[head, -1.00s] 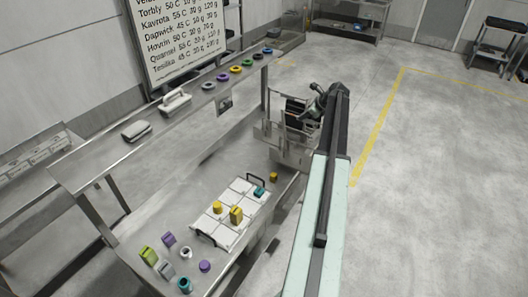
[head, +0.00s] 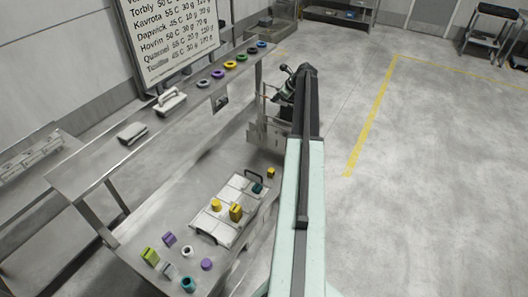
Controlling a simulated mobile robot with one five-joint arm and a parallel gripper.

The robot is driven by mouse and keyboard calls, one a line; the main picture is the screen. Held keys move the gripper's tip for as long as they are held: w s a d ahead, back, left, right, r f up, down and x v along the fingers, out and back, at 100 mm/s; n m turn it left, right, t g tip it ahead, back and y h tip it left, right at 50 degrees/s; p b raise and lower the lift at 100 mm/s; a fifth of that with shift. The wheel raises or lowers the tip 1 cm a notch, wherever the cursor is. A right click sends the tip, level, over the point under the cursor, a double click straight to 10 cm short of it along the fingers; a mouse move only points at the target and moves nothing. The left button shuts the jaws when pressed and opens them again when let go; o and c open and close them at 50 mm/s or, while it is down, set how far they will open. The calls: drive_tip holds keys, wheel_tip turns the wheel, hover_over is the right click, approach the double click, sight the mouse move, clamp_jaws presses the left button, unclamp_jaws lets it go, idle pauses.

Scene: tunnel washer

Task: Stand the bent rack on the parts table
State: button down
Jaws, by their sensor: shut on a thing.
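The grey metal rack (head: 264,136), with upright plates, shows at the far end of the steel table. My arm covers its right part, and I cannot make out its bend. My gripper (head: 284,98) is dark and small at the rack's upper side. It appears shut on the rack, but the contact is partly hidden by the arm. The low steel table (head: 150,232) with coloured parts on it lies to the left of my arm. I cannot tell whether the rack touches this table.
A white tray (head: 203,226) holds yellow and teal pieces. A yellow block (head: 270,172) lies near the rack. Several coloured parts stand at the table's near end. A raised shelf (head: 110,158) with coloured rings runs along the left. Open floor (head: 430,190) lies to the right.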

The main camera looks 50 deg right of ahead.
drive_tip(key=w+a+r+p, duration=0.2)
drive_tip(key=w+a+r, duration=0.1)
drive_tip(key=w, duration=0.4)
wheel_tip(320, 180, down, 10)
drive_tip(key=b, duration=1)
drive_tip(key=shift+s+f, duration=0.15)
drive_tip(key=shift+s, duration=0.05)
drive_tip(key=c, duration=1.5)
unclamp_jaws()
drive_tip(key=shift+a+f, duration=0.1)
drive_tip(key=shift+c, duration=0.2)
drive_tip(key=p+v, duration=0.8)
drive_tip(key=v, duration=0.4)
drive_tip(key=shift+p, duration=0.35)
drive_tip(key=shift+s, duration=0.15)
